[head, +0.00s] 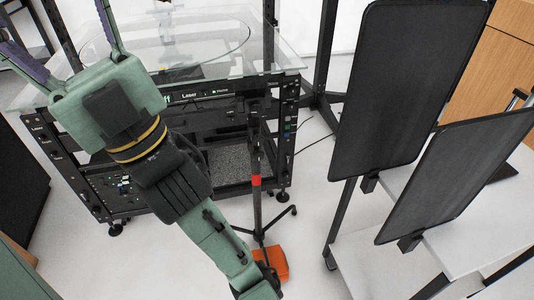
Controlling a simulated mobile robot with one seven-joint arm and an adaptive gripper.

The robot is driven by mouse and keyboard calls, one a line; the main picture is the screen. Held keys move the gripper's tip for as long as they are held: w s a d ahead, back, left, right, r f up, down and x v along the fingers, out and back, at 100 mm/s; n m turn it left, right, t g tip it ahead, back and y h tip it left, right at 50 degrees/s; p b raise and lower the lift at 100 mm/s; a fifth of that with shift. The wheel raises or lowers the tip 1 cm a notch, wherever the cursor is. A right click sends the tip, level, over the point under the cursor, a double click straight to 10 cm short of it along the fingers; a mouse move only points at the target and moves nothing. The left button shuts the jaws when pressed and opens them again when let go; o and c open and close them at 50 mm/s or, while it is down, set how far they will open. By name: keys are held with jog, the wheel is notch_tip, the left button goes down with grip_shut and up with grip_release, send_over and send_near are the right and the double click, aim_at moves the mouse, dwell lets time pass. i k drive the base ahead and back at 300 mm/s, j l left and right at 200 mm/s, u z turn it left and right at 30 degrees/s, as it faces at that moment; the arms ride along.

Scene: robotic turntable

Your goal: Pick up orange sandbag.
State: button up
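The orange sandbag (276,261) lies on the floor at the bottom centre, at the foot of a black stand. My arm link covers part of its left side. My gripper (54,32) is at the upper left, well away from the sandbag and over the left part of the glass-topped turntable. Its two fingers are spread wide with nothing visible between them, and their tips reach the picture's edges.
The black stand (257,205) with a red band rises beside the turntable rack (233,165). Two black panels (405,85) (460,175) stand at the right by white shelves (475,225). Pale floor shows between the rack and shelves.

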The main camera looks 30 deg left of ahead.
aim_at(274, 256)
jog(key=u, duration=0.8)
